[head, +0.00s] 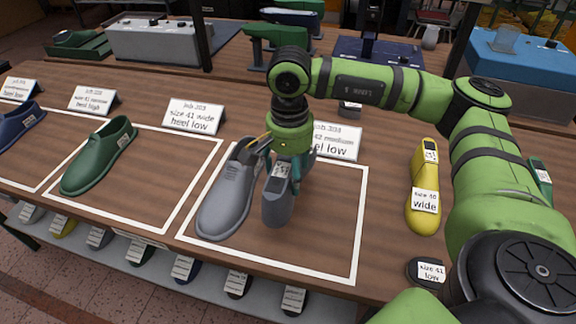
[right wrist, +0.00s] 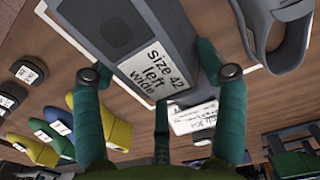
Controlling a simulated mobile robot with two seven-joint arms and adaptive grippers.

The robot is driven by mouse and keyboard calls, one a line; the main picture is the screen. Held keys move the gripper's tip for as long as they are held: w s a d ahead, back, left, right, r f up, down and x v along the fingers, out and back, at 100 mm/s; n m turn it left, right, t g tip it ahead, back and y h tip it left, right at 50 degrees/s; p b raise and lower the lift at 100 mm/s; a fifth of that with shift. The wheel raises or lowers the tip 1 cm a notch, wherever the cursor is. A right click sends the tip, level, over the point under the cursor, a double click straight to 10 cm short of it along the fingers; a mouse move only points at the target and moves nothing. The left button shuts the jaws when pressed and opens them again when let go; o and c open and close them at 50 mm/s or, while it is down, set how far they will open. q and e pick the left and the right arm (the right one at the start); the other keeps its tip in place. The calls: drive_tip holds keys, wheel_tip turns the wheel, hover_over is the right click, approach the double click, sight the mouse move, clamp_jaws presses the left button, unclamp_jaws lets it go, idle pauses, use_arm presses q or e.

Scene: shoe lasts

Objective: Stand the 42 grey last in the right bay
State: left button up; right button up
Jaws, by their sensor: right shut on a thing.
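The grey last (head: 277,207) is held upright by my right gripper (head: 287,165). Its label reads "size 42 left wide" in the right wrist view (right wrist: 150,30), where the teal fingers of the gripper (right wrist: 162,76) stand on both sides of it. The last is over the rightmost white-outlined bay (head: 357,215). I cannot tell whether its bottom touches the table. A grey shoe (head: 223,203) lies in the same bay, close to the left of the held last. My left gripper is not in view.
A white card (head: 338,142), partly hidden by my gripper, stands behind the bay. A green shoe (head: 97,158) is in the bay to the left. A yellow last (head: 424,180) and a dark last (head: 430,271) stand right of the bay. The bay's right part is clear.

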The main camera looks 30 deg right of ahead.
drive_tip(key=shift+f, duration=0.7)
drive_tip(key=shift+w+a+f+b, duration=0.1)
drive_tip(key=shift+f+b, duration=0.3)
drive_tip(key=shift+b, duration=0.15)
drive_tip(key=shift+f+b, duration=0.4)
use_arm(q)
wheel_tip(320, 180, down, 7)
drive_tip(key=b, duration=0.5)
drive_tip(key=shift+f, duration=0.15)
use_arm(e)
drive_tip(key=shift+f, duration=2.6)
use_arm(q)
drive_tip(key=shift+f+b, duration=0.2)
drive_tip(key=shift+b, duration=0.1)
use_arm(e)
drive_tip(key=shift+f, duration=0.15)
drive_tip(key=o, duration=1.6)
drive_tip(key=shift+o, duration=0.8)
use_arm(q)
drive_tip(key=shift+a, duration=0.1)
